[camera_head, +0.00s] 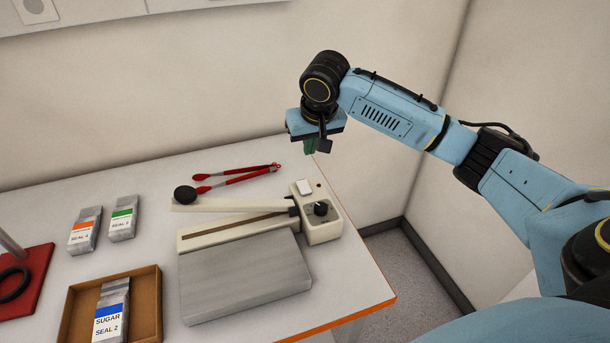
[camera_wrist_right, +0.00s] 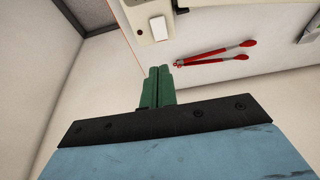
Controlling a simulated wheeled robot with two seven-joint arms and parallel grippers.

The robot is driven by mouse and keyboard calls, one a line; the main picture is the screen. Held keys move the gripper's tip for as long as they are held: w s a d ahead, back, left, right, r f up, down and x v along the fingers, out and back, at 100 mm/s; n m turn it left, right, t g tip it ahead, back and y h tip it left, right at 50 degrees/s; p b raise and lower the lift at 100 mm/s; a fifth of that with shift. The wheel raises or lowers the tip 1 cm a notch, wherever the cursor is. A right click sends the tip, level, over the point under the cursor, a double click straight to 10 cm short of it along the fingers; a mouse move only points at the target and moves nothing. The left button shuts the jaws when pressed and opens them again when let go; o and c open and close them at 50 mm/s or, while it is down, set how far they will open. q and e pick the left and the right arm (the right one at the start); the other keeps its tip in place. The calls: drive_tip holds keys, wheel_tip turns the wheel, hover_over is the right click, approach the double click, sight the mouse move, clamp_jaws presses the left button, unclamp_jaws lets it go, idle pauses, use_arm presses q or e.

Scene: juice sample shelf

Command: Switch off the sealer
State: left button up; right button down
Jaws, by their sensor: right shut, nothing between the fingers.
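The sealer (camera_head: 240,225) stands on the table, a cream body with a long arm ending in a black knob and a grey plate in front. On its right-end housing are a white rocker switch (camera_head: 304,187) and a black dial (camera_head: 320,208). The switch also shows in the right wrist view (camera_wrist_right: 158,28), with a small dark red spot beside it. My right gripper (camera_head: 311,146) is above and behind that housing, apart from it. Its green fingers (camera_wrist_right: 158,84) are closed together and empty. The switch's on or off position cannot be told. My left gripper is not in view.
Red tongs (camera_head: 235,178) lie behind the sealer. A brown tray (camera_head: 146,288) holds a blue-labelled sugar pouch (camera_head: 110,312). A red base (camera_head: 30,280) is at far left. Walls rise behind the table.

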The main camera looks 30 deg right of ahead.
approach(304, 182)
drive_tip(key=x, duration=0.5)
drive_tip(key=shift+w+f, duration=0.15)
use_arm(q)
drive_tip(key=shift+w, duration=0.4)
use_arm(e)
drive_tip(key=shift+w+f, duration=0.1)
drive_tip(key=shift+f, duration=0.5)
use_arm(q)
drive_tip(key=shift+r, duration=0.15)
use_arm(e)
drive_tip(key=shift+f+p, duration=0.1)
drive_tip(key=shift+p, duration=0.4)
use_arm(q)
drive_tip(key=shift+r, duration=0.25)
use_arm(e)
drive_tip(key=shift+w+f, duration=0.1)
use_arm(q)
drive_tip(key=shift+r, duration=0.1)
